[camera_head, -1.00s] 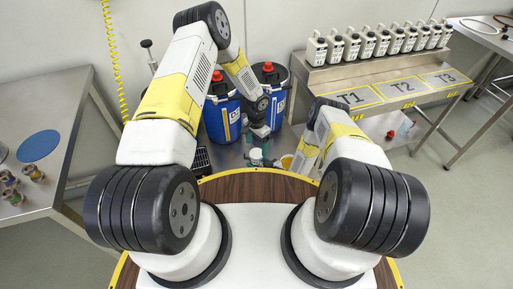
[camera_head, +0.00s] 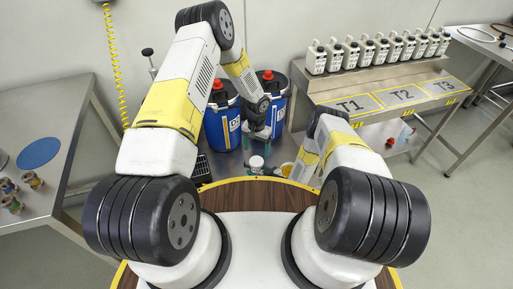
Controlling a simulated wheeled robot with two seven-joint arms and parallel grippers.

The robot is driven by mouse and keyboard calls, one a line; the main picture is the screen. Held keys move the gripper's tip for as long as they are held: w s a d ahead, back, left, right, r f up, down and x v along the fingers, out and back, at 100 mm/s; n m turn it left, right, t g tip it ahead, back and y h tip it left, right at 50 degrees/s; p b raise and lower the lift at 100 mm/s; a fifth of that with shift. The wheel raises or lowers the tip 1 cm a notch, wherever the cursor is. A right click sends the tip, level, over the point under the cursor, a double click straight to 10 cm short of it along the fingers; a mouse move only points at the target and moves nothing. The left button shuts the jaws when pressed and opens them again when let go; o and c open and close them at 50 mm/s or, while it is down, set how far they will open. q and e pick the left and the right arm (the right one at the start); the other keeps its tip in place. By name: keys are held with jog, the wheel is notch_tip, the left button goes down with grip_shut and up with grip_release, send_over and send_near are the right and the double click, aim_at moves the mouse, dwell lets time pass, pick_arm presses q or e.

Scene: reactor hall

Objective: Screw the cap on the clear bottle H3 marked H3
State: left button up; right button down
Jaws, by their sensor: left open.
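A small pale bottle or cap (camera_head: 256,162) stands on the steel bench just beyond my wooden front edge. It is too small to read a mark on it, so I cannot tell whether it is H3 or whether a cap is on it. My left gripper (camera_head: 259,136) points down above and slightly beyond it, open, with a small gap between them. Nothing clear shows between its fingers.
Two blue drums (camera_head: 222,125) with red caps stand behind my left gripper. A yellow-orange round item (camera_head: 287,169) lies near my right forearm. White bottles (camera_head: 353,52) line the rack at the back right, above the T1 to T3 plates. A side table (camera_head: 75,105) stands left.

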aim_at(257, 161)
pick_arm(q)
notch_tip(257, 161, down, 7)
jog(key=shift+f, duration=0.1)
dwell(0.3)
jog(key=c, duration=1.5)
jog(key=o, duration=1.6)
jog(key=shift+o, duration=0.2)
notch_tip(257, 161, up, 12)
